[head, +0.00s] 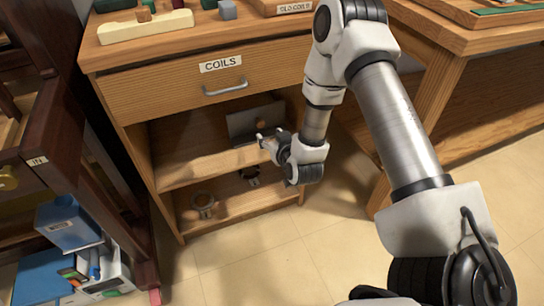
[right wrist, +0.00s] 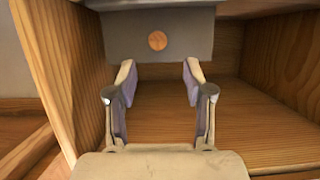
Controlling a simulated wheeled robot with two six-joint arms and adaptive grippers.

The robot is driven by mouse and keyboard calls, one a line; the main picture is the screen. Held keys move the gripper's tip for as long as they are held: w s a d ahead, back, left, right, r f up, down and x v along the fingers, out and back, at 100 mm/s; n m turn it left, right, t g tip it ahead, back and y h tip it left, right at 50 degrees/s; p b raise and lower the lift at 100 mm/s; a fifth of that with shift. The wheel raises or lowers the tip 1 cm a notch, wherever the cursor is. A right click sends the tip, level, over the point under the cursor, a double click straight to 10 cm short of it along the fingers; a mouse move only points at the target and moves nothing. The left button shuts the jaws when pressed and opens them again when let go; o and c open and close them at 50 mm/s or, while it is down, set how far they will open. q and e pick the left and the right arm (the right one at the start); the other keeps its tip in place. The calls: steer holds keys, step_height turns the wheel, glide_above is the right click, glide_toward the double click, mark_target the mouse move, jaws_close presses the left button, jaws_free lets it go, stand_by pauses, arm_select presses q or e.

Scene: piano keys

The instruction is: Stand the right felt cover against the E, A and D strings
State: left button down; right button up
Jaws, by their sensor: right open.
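No strings show in either view, and nothing can be told for sure as the right felt cover. A flat grey panel (head: 243,122) with a round copper-coloured spot stands on the upper open shelf of the wooden cabinet. In the right wrist view the grey panel (right wrist: 190,30) is straight ahead, with the copper-coloured spot (right wrist: 157,40) near its middle. My right gripper (head: 264,140) reaches into the shelf opening. In the right wrist view its two fingers (right wrist: 158,75) are apart with nothing between them, just short of the panel. My left gripper is out of view.
The cabinet has a drawer labelled COILS (head: 170,88) above the shelf. Its lower shelf holds a ring-shaped part (head: 204,204) and a dark part (head: 250,175). A dark wooden frame and blue boxes (head: 68,222) stand at left. A bench (head: 450,35) is at right. Tiled floor is clear in front.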

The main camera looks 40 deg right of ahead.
mark_target(261, 124)
steer(key=b+x, duration=0.3)
steer(key=x, duration=0.4)
steer(key=shift+w+d, duration=0.25)
steer(key=shift+w+d+f+b, duration=0.15)
steer(key=shift+w+b, duration=0.2)
steer(key=shift+w, duration=0.35)
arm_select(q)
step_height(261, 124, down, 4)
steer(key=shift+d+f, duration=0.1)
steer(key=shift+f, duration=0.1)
